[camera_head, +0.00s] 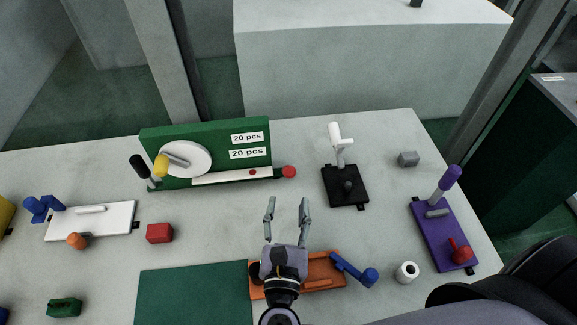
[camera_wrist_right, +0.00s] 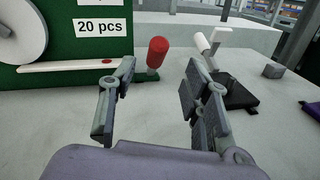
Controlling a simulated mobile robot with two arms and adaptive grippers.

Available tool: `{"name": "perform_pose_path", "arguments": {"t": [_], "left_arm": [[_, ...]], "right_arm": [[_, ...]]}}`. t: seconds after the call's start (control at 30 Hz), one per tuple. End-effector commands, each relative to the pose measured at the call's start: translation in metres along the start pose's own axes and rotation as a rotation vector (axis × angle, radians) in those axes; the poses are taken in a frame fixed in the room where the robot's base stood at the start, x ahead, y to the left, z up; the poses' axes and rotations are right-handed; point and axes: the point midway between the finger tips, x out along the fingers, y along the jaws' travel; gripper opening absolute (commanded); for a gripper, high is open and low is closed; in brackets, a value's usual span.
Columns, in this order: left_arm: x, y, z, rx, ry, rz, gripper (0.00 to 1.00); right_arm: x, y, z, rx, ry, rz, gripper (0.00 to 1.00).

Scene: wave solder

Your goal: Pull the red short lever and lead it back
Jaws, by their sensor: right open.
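A lever with a red handle (camera_head: 289,172) stands at the right end of the green panel (camera_head: 205,137). In the right wrist view the red handle (camera_wrist_right: 157,52) stands upright beyond my fingers, between their tips in the picture. My right gripper (camera_head: 287,203) is open and empty, in front of the panel and apart from the red handle. Its open fingers also show in the right wrist view (camera_wrist_right: 160,75). Another red knob (camera_head: 460,254) sits on the purple base (camera_head: 430,232) at the right. My left gripper is not in view.
An orange base with a blue lever (camera_head: 369,276) lies under my right wrist. A black base (camera_head: 333,190) with a white lever (camera_head: 335,133) stands right of the panel. A red block (camera_head: 159,233) and a white base (camera_head: 115,226) are left. The table between gripper and panel is clear.

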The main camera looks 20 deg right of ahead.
Motion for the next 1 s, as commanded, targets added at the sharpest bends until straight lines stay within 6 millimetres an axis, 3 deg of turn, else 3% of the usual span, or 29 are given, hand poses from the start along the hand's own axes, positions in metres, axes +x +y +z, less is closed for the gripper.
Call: {"name": "perform_pose_path", "arguments": {"t": [0.3,0.5,0.93,1.0], "left_arm": [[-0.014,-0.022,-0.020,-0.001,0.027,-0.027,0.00],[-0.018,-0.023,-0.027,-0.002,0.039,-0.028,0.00],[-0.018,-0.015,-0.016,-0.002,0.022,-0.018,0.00],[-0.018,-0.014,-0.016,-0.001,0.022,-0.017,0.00]], "right_arm": [[0.070,0.001,0.003,-0.002,-0.004,0.001,0.44],[0.097,0.001,0.001,-0.002,-0.002,0.002,0.44],[0.106,0.000,0.000,-0.001,0.001,0.002,0.44],[0.106,0.000,0.000,-0.001,0.001,0.002,0.40]]}}
